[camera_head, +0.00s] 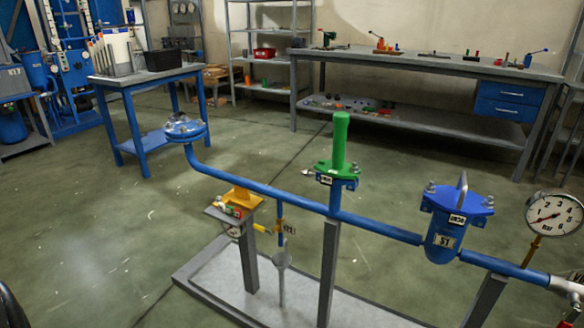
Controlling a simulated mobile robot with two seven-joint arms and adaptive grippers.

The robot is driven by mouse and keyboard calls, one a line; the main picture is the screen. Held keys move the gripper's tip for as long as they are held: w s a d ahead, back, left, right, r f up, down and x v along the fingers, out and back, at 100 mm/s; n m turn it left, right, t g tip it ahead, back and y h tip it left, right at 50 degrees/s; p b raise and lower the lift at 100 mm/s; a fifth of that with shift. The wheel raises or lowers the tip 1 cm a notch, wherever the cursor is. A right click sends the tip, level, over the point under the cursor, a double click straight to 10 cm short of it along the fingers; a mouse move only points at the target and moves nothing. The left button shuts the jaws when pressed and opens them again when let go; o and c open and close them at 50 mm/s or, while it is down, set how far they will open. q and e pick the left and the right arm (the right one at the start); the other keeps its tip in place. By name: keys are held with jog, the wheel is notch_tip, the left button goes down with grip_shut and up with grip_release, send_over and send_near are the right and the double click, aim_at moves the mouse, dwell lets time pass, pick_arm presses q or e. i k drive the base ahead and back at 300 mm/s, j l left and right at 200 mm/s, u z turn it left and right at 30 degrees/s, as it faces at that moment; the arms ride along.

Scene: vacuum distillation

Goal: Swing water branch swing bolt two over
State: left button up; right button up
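A blue pipe run (290,198) crosses the middle of the view on grey posts. A green upright branch (340,140) stands on it with a green flange (331,167) and a small white tag (325,180). Small metal bolts show at the flange's edges; which is number two cannot be told. At the pipe's left end is a blue round flange (185,128) with metal parts on top. Neither gripper can be made out in view.
A pressure gauge (554,214) stands at the right. The skid's pale base (215,272) lies below. Behind are a blue table (132,82) and a workbench (420,66); open floor lies between.

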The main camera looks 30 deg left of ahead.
aim_at(308, 173)
jog(key=j+z, duration=0.1)
jog(key=j, duration=0.7)
jog(key=k+j+z, duration=0.1)
jog(key=j, duration=0.65)
jog(key=j+z, duration=0.15)
jog(key=j, duration=0.65)
jog(key=k+l, duration=0.05)
